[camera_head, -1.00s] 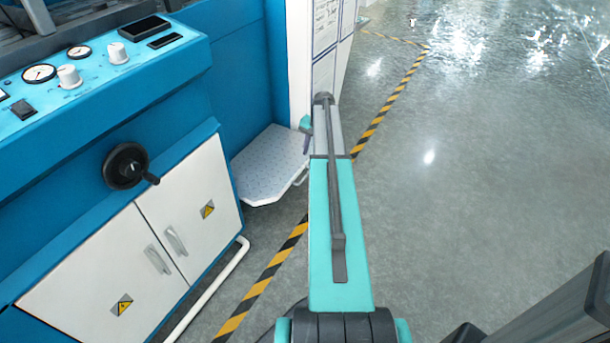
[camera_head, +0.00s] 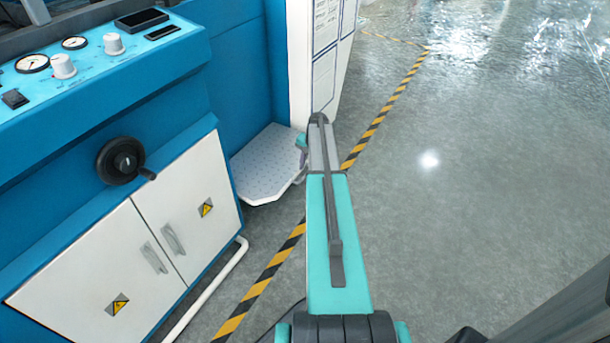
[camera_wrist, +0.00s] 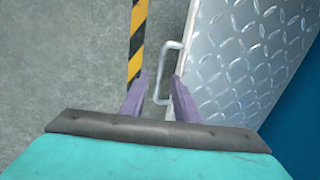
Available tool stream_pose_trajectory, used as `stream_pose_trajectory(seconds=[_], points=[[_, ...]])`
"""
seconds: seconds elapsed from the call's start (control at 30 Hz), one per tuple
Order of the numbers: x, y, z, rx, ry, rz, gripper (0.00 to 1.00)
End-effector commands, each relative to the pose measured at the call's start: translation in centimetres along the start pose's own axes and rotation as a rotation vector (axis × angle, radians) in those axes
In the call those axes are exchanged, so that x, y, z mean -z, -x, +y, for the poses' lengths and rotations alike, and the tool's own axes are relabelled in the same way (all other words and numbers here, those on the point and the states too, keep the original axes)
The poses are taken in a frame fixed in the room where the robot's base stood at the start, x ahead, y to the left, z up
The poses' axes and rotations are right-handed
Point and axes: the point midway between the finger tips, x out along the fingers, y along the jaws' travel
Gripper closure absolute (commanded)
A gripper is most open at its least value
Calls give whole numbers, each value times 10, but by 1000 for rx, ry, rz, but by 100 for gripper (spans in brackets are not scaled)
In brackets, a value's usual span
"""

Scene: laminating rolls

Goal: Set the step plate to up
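The step plate (camera_head: 262,170) is a light grey diamond-tread plate sticking out flat from the blue machine, in its lowered position. It fills the upper right of the wrist view (camera_wrist: 240,60). A pale metal loop handle (camera_wrist: 166,46) stands out from its edge. My gripper (camera_wrist: 160,76) is open, with its two purple fingers on either side of part of the handle. I cannot tell whether either finger touches it. In the head view, my arm's end hides most of the gripper and handle at the plate's outer edge.
The blue machine has white cabinet doors (camera_head: 185,215), a black handwheel (camera_head: 121,160) and a control panel (camera_head: 85,60). A white panel (camera_head: 303,65) stands just behind the plate. A white pipe (camera_head: 212,285) runs low along the cabinet. The floor to the right is clear.

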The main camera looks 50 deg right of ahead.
Motion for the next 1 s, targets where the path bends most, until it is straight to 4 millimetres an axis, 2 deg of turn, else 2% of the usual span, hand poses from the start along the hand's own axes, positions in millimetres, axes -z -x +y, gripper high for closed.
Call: stream_pose_trajectory(seconds=[0.03, 0.23, 0.67, 0.83, 1.0], points=[[0, -9, 0, 0, 0, -1, 72], [0, -28, 0, 0, 0, 0, 72], [0, -33, 0, 0, 0, 0, 72], [0, -33, 0, 0, 0, 0, 99], [0, -33, 1, -1, 0, 0, 100]])
